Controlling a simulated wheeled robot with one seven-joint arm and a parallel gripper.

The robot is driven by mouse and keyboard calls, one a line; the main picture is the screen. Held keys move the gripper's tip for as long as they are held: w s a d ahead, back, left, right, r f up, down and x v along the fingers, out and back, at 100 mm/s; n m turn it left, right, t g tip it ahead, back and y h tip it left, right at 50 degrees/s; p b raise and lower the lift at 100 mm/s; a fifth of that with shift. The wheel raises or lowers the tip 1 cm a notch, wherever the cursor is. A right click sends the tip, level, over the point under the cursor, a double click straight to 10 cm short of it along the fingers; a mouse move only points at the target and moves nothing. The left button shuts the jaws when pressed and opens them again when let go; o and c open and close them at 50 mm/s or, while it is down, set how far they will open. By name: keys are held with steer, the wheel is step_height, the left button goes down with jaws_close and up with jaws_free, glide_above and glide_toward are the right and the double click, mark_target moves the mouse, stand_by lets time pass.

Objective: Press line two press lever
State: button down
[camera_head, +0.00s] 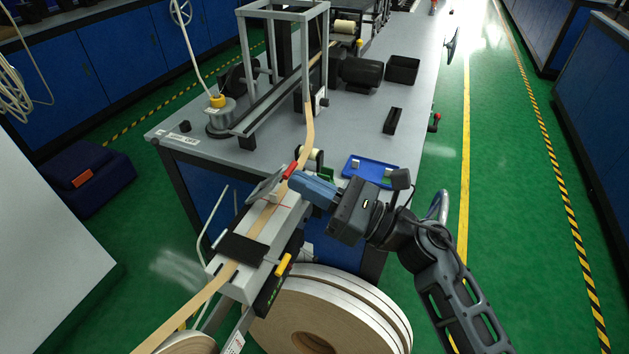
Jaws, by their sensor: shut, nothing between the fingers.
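A pale press unit (262,237) with a tan tape strip (210,285) running through it stands in front of the table. A red-tipped lever (290,171) sits at its far end, beside a grey plate. A yellow handle (284,264) sits on its right side. I cannot tell from any label which one is the line two press lever. My gripper (298,182), with blue fingers, is shut and empty. It reaches in from the right, its tips close to the red lever. I cannot tell whether they touch it.
Large tape rolls (335,315) stand below the press unit. A blue tray (370,168) lies on the grey table (270,158) just behind my gripper. A metal frame (308,60) and a black motor (360,72) stand farther back. The green floor at right is clear.

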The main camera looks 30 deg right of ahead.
steer(key=r+p+x, duration=0.1)
steer(key=r+x, duration=0.1)
steer(key=x, duration=0.9)
steer(key=shift+s+r, duration=0.15)
steer(key=shift+r, duration=0.3)
steer(key=shift+d, duration=0.1)
